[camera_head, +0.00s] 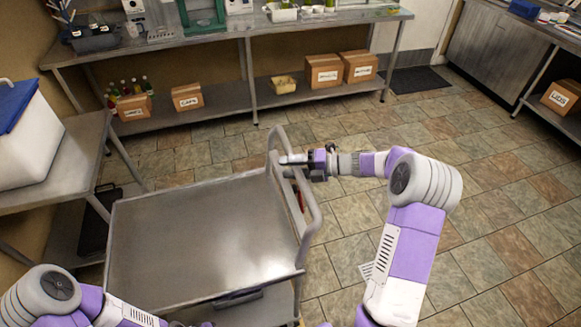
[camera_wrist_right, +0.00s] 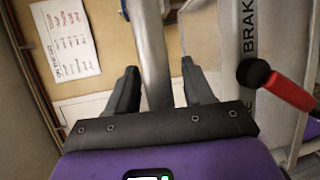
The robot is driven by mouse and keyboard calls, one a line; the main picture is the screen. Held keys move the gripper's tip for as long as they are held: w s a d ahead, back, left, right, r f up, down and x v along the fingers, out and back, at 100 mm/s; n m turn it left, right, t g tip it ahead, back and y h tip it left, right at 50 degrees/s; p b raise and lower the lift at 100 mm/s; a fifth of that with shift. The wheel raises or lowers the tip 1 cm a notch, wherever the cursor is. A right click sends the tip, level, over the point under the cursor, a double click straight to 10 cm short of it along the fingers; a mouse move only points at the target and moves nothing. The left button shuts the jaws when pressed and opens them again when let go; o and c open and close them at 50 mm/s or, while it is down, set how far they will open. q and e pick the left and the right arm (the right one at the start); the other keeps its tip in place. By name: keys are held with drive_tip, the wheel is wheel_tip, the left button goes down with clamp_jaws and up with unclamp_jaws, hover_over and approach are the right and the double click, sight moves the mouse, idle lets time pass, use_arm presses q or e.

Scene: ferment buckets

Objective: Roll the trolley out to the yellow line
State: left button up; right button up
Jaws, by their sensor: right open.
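The metal trolley (camera_head: 200,240) stands in front of me in the head view, its flat top deck bare. Its tubular push handle (camera_head: 309,205) rises at the deck's right end. My right gripper (camera_head: 287,166) is at the upper part of this handle. In the right wrist view its two dark fingers (camera_wrist_right: 158,68) are open, one on each side of a grey handle bar (camera_wrist_right: 150,45). I cannot tell whether they touch it. A red brake lever (camera_wrist_right: 290,92) is to their right, beside the word BRAKE. My left gripper is out of view. No yellow line shows.
A side table with a white, blue-lidded box (camera_head: 28,130) stands close to the trolley's left. A long bench (camera_head: 225,33) with boxes on its shelf runs along the back. A counter (camera_head: 500,50) is at far right. Tiled floor (camera_head: 490,215) right of the trolley is clear.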

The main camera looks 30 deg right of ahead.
drive_tip(key=v, duration=0.7)
drive_tip(key=shift+s+d+p, duration=0.2)
drive_tip(key=shift+d+p, duration=0.05)
drive_tip(key=shift+p, duration=0.1)
